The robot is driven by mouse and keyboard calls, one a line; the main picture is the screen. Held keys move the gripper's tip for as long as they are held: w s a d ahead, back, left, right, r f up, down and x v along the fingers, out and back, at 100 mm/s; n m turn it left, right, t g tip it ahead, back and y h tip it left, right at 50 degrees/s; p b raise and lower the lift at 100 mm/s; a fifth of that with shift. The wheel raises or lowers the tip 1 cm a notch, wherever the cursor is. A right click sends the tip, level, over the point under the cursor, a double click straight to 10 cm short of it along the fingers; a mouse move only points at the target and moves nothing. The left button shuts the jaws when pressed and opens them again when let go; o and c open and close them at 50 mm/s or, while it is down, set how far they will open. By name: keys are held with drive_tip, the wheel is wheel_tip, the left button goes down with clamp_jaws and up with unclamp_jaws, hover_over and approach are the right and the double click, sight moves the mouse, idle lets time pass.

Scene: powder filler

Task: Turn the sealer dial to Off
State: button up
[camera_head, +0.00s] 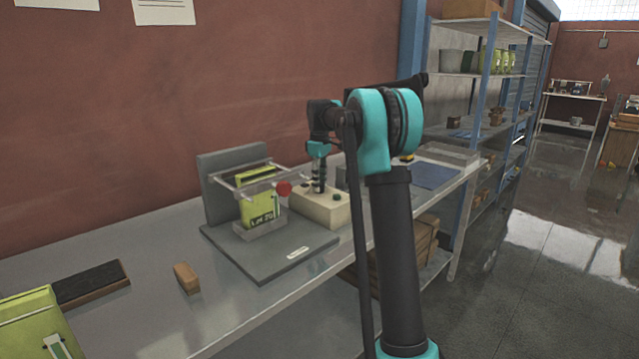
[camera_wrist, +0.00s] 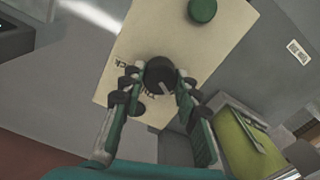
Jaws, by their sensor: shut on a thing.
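The sealer dial (camera_wrist: 161,76) is a round black knob with a pale pointer line on a cream control box. My gripper (camera_wrist: 152,92) has its fingers on both sides of the dial, shut on it. Printed marks beside the dial are partly hidden by the fingers, so I cannot tell which setting the pointer is at. In the head view, the cream box (camera_head: 309,208) stands to the right of the sealer, with my gripper (camera_head: 319,187) pointing down at its top. The dial is hidden there by the fingers.
A green button (camera_wrist: 203,11) is on the box near the dial. The sealer (camera_head: 232,187) holds a green pouch (camera_head: 262,205), with a red knob (camera_head: 284,188) close to my gripper. A wooden block (camera_head: 187,278) lies on the bench. The front bench surface is mostly clear.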

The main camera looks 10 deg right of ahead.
idle(0.4)
drive_tip(key=o, duration=1.2)
drive_tip(key=shift+c, duration=0.2)
wheel_tip(320, 180, up, 12)
